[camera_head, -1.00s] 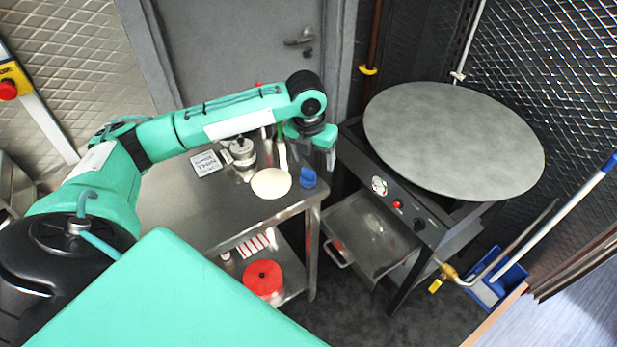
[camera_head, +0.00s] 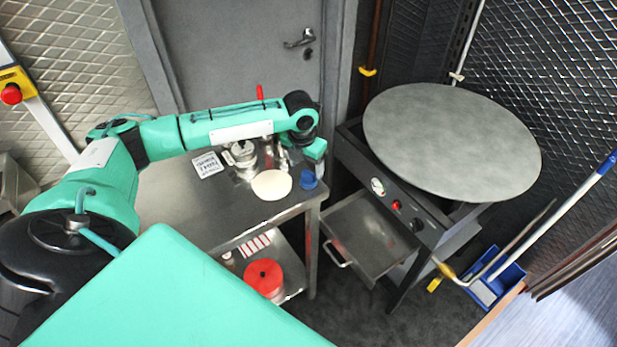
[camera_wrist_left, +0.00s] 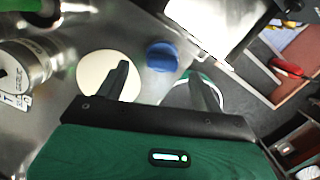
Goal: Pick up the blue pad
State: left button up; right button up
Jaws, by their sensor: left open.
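The blue pad (camera_head: 308,179) is a small rounded piece near the front right corner of the steel table (camera_head: 185,205). In the left wrist view the blue pad (camera_wrist_left: 162,56) shows beyond and between the two fingers. My left gripper (camera_head: 303,158) hangs above the back right part of the table, close to the pad and just behind it in the head view. Its fingers (camera_wrist_left: 160,75) are apart with nothing between them. The gripper's fingertips are small and partly hidden by its wrist in the head view. My right gripper is not in view.
A cream disc (camera_head: 272,185) lies just left of the pad. A metal pot (camera_head: 240,155) and a lettered card (camera_head: 207,165) stand farther left. A large round griddle (camera_head: 452,140) rises to the right. A red round thing (camera_head: 264,277) sits on the lower shelf.

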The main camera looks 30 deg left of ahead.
aim_at(308, 172)
pick_arm(q)
jog(key=f, duration=0.1)
jog(key=f+p, duration=0.1)
jog(key=f, duration=0.1)
jog(key=shift+w+d+f, duration=0.2)
jog(key=shift+w+f, duration=0.1)
jog(key=shift+w, duration=0.05)
jog(key=shift+f, duration=0.35)
jog(key=shift+c, duration=0.5)
jog(key=c, duration=1)
jog(key=shift+c, duration=0.2)
notch_tip(308, 172, up, 20)
jog(key=b, duration=0.3)
jog(key=shift+b, duration=0.35)
